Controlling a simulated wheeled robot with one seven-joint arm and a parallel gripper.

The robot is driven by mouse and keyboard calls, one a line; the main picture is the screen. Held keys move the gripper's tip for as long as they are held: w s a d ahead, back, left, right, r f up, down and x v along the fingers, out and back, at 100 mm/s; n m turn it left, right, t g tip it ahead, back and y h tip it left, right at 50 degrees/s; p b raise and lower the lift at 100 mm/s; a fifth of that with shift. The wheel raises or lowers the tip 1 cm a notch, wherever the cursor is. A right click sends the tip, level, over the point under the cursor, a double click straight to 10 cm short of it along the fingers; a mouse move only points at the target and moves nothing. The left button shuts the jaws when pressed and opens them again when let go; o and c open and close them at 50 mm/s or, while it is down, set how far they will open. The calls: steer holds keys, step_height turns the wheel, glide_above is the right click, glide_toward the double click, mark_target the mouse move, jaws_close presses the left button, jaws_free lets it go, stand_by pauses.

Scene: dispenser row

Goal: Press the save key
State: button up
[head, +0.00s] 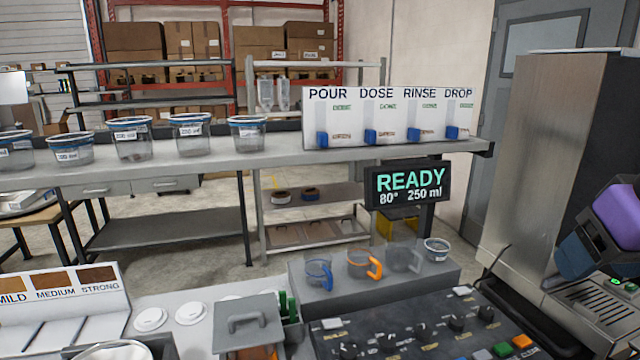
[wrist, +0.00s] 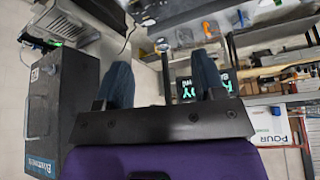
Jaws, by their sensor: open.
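A dark control panel (head: 430,328) with knobs and small keys stands at the front right of the head view. A green key (head: 502,349) and an orange key (head: 522,341) sit at its right end. A white key (head: 462,291) is at its back edge and another white key (head: 332,323) at its left. The key labels are too small to read, so I cannot tell which is the save key. My gripper (wrist: 162,82) is open and empty, its two dark fingers apart. In the head view its purple and dark body is at the right edge, above and apart from the panel.
A display (head: 407,187) reads READY, 80°, 250 ml. Several cups, including an orange-handled cup (head: 362,264), stand on a grey ledge behind the panel. A tall metal machine (head: 535,170) with a drip grate (head: 598,300) stands on the right. A lidded box (head: 247,318) is left of the panel.

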jaws_close()
stand_by(1.7)
